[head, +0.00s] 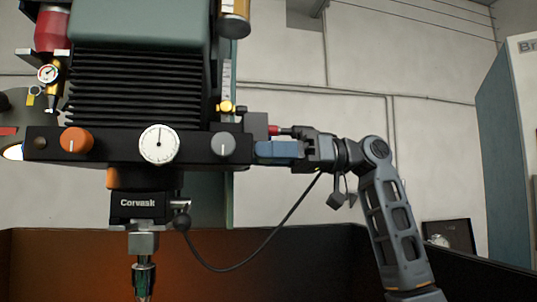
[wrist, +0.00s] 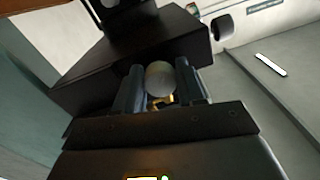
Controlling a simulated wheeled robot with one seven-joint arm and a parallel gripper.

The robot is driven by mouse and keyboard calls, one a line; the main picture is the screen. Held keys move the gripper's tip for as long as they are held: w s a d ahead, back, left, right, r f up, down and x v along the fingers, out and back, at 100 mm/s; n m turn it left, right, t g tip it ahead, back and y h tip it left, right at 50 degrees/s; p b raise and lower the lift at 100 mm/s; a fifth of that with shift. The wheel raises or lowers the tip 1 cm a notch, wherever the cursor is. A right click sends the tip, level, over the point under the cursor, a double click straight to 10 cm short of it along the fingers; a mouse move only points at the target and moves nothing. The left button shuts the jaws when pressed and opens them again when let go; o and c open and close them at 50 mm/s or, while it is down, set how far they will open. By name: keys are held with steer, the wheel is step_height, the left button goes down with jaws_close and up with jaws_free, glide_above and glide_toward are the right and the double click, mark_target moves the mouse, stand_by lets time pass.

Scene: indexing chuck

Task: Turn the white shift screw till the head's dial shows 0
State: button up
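The machine head (head: 110,146) is a dark bar with a white round dial (head: 159,144) on its front. The dial's dark pointer looks roughly upright, but its figures are too small to read. My gripper (head: 262,150) is at the bar's right end, reaching in from the right. In the wrist view a pale, round knob, apparently the white shift screw (wrist: 160,79), fills the gap between my two fingers (wrist: 160,88), which seem to touch it on both sides. In the head view the screw is hidden behind my gripper.
An orange knob (head: 76,140) and a grey knob (head: 223,144) flank the dial. A red-tipped part (head: 273,130) sits just above my gripper. Below the bar hang the Corvask block (head: 138,203) and a black cable (head: 262,250).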

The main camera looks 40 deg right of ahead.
steer(key=c, duration=0.6)
steer(key=shift+c, duration=0.2)
steer(key=shift+b, duration=0.35)
steer(key=o, duration=1)
steer(key=shift+o, duration=0.2)
steer(key=b+v, duration=0.1)
steer(key=v, duration=0.6)
steer(key=shift+s+d, duration=0.2)
steer(key=shift+d, duration=0.15)
